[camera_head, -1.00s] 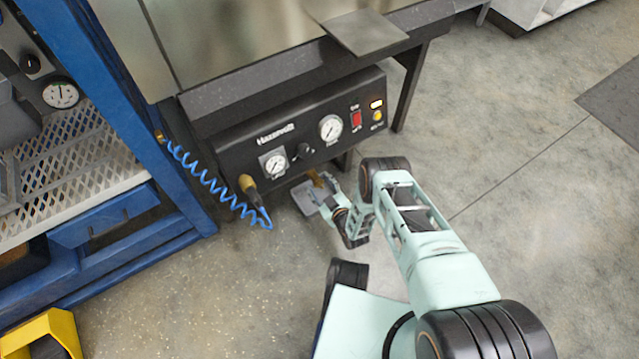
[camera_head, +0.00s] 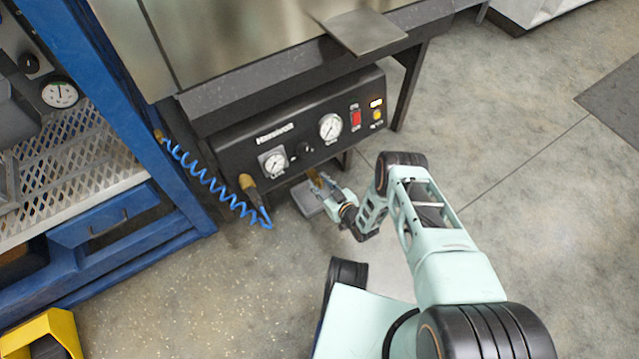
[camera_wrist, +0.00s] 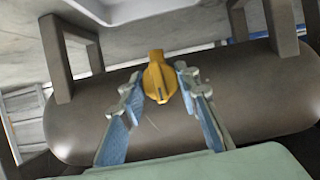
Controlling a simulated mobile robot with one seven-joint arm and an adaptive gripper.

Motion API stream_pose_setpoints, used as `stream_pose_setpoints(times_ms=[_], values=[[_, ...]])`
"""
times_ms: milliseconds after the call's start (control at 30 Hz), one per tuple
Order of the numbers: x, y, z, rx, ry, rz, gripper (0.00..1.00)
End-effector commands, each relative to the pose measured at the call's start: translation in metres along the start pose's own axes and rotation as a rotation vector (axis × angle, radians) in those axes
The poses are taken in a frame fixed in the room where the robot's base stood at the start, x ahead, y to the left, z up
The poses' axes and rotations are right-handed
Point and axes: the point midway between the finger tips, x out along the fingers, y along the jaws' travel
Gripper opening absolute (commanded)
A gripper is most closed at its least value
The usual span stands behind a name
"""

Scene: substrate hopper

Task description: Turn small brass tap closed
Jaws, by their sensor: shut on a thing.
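The small brass tap (camera_head: 315,177) sits just under the black control panel in the head view. In the wrist view the tap (camera_wrist: 158,78) shows as a yellow handle with a dark slot line, upright in front of a dark rounded tank. My gripper (camera_wrist: 160,88) has one finger on each side of the tap handle and is shut on it, though the exact contact points are hard to make out. In the head view my gripper (camera_head: 325,189) reaches the tap from the lower right. The tap's lower part is partly hidden there.
The black panel (camera_head: 300,125) carries gauges, a red switch and a yellow button above the tap. A coiled blue hose (camera_head: 210,182) hangs from a fitting at left. In the wrist view the brown tank (camera_wrist: 80,120) and frame legs (camera_wrist: 281,28) surround the tap.

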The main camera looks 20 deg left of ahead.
Motion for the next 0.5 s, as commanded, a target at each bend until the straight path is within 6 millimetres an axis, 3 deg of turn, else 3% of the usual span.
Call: stream_pose_setpoints(times_ms=[433, 467, 500], values=[[0.0007, 0.0003, -0.0012, 0.049, 0.002, -0.019, 0.05], [0.0008, 0.0003, -0.0012, 0.048, 0.002, -0.019, 0.32], [0.0008, 0.0003, -0.0012, 0.048, 0.002, -0.019, 0.36]])
